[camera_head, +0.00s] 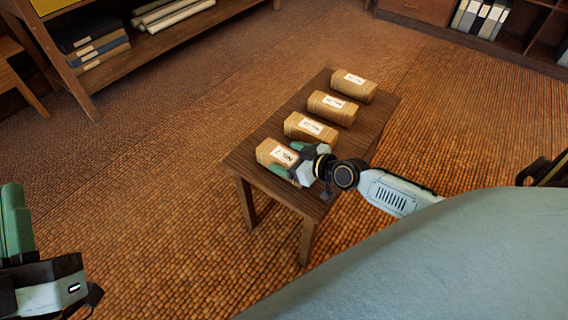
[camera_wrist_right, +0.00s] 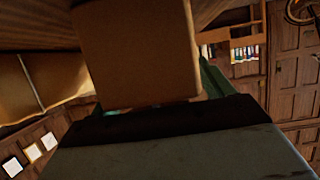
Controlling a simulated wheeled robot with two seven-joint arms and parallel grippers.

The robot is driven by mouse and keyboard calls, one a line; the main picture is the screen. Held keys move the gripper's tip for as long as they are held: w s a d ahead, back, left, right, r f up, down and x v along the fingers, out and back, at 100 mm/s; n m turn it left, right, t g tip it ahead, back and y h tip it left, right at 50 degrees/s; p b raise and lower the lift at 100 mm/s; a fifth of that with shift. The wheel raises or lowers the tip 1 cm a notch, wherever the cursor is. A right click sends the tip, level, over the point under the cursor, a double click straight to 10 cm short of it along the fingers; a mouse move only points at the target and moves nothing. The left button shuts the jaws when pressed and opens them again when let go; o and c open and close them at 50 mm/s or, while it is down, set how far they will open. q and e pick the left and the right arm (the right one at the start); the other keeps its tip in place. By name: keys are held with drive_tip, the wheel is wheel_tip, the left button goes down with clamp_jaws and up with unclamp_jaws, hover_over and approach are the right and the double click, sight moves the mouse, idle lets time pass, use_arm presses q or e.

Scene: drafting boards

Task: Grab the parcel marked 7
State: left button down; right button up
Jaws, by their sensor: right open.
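Several brown wrapped parcels with white labels lie in a row on a small wooden table (camera_head: 245,165). The nearest parcel (camera_head: 268,151) has a label that seems to read No. 7. My right gripper (camera_head: 301,162) is open at this parcel's right end, with a green finger showing on its near side. In the right wrist view a brown parcel (camera_wrist_right: 135,50) fills the space in front of the jaws, partly hiding the fingers; a green finger shows to its right. My left gripper (camera_head: 16,222) is at the left edge, away from the table; its jaw opening is unclear.
The other parcels, a near-middle one (camera_head: 309,128), a far-middle one (camera_head: 332,108) and the farthest (camera_head: 354,86), stand apart in the row. A shelf (camera_head: 130,55) with boxes and rolls is at the upper left. Woven floor (camera_head: 150,190) around the table is clear.

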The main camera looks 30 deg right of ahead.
drive_tip(key=shift+w, duration=0.1)
drive_tip(key=c, duration=1.4)
drive_tip(key=shift+o, duration=0.2)
drive_tip(key=shift+r, duration=0.1)
